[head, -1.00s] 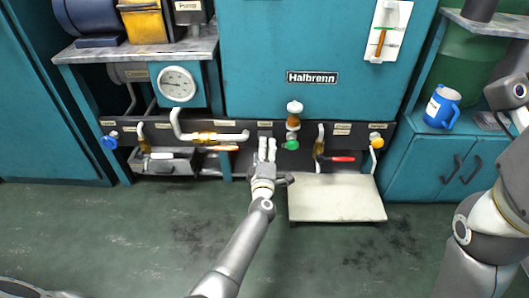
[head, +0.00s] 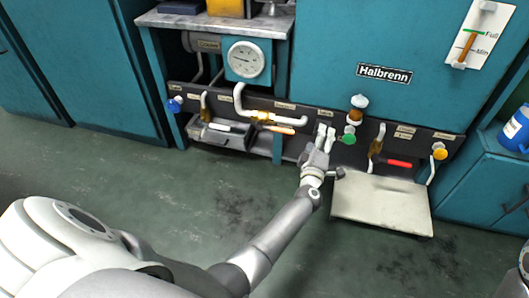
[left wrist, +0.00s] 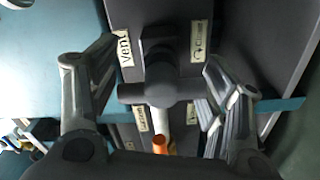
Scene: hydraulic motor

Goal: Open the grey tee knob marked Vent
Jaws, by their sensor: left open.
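The grey tee knob (left wrist: 160,92) shows in the left wrist view, its dark crossbar lying sideways in front of a stem. A label reading Vent (left wrist: 124,48) is at its upper left, and a second label (left wrist: 199,42) is at its upper right. My left gripper (left wrist: 158,62) is open, with one finger on each side of the knob and a gap visible on both sides. In the head view my left gripper (head: 325,142) is at the dark panel below the Halbrenn cabinet and hides the knob. My right gripper is not in view.
On the panel, a green knob (head: 348,139) is close right of my left gripper, and a brass valve with an orange handle (head: 272,122) is left. A red-handled valve (head: 395,163) and a yellow knob (head: 440,152) are farther right. A pale platform (head: 380,205) stands below.

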